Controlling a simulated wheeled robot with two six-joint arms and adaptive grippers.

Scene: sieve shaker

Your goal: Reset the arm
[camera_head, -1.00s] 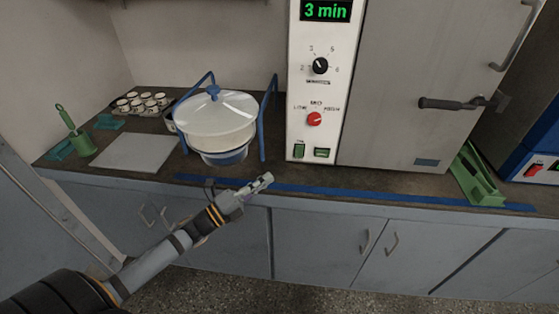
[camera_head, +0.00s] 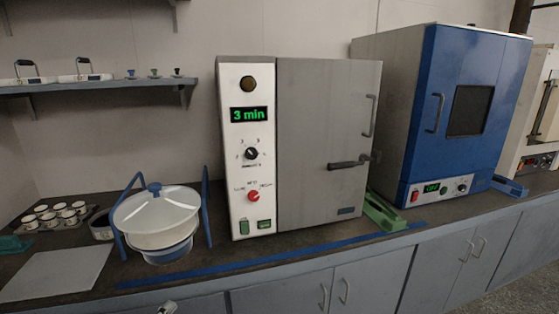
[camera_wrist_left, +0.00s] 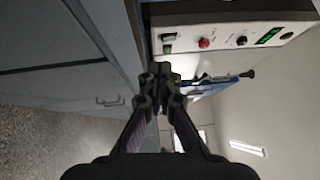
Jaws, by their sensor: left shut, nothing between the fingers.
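My left gripper (camera_wrist_left: 161,80) is shut and empty in the left wrist view, in front of the counter edge. In the head view only the tip of my left gripper (camera_head: 168,307) shows at the bottom edge, below the counter front. The sieve shaker (camera_head: 156,222) stands on the counter with a white lid, a blue knob and blue side posts. It is apart from my gripper. My right gripper is in neither view.
A grey oven (camera_head: 325,150) reading "3 min" stands right of the shaker. Beyond it is a blue oven (camera_head: 465,110). A green holder (camera_head: 385,212) sits between them. A grey board (camera_head: 55,273) and several small cups (camera_head: 55,215) are at left. Blue tape (camera_head: 270,258) runs along the counter.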

